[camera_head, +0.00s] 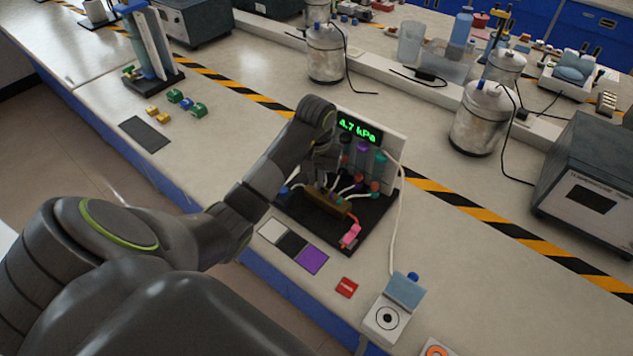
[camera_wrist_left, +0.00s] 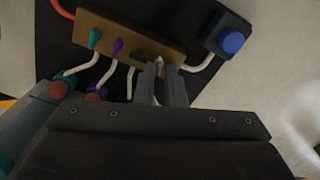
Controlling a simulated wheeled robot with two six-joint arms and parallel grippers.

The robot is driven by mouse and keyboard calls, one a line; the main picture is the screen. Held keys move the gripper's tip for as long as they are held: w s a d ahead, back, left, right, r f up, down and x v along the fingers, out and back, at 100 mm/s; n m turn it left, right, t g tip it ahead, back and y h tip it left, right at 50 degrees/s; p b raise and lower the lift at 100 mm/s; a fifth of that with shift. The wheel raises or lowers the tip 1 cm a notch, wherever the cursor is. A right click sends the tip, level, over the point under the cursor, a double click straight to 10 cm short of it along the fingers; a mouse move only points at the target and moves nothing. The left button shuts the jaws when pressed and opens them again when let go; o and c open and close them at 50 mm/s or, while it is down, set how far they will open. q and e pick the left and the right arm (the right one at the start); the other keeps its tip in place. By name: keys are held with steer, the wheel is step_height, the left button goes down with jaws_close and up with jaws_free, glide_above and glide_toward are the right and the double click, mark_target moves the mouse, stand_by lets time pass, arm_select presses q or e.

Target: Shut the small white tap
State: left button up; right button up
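The brass manifold (camera_head: 328,201) lies on a black base board by the panel reading 4.7 kPa. In the left wrist view the manifold (camera_wrist_left: 120,36) carries a teal tap (camera_wrist_left: 95,38), a purple tap (camera_wrist_left: 117,47) and a dark tap (camera_wrist_left: 139,56). A small white part (camera_wrist_left: 158,63), seemingly the white tap, shows between my left fingertips. My left gripper (camera_wrist_left: 163,72) reaches over the manifold with its fingers a narrow gap apart. Whether they grip the white part is not clear. In the head view my left gripper (camera_head: 322,160) is partly hidden by its wrist. My right gripper is out of view.
A blue-topped dark block (camera_wrist_left: 231,40) stands right of the manifold in the wrist view. White tubes run beside the taps. A pink connector (camera_head: 351,235) lies at the base board's front. Glass jars (camera_head: 482,118) and a grey instrument box (camera_head: 590,185) stand to the right.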

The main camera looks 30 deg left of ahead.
arm_select(q)
steer(key=shift+d+r+p, duration=0.1)
steer(key=shift+r+p, duration=0.25)
steer(key=shift+r, duration=0.25)
steer(key=r+p, duration=0.1)
steer(key=s+r+p, duration=0.1)
steer(key=r, duration=0.1)
steer(key=shift+d+r, duration=0.1)
steer(key=shift+d, duration=0.1)
steer(key=shift+r+p, duration=0.6)
steer(key=shift+p, duration=0.1)
steer(key=shift+w+a+r+p, duration=0.15)
steer(key=shift+w+r+p, duration=0.05)
steer(key=shift+w+p, duration=0.1)
steer(key=shift+r+p, duration=0.3)
steer(key=shift+s+r, duration=0.1)
steer(key=shift+r, duration=0.15)
steer(key=shift+f, duration=0.1)
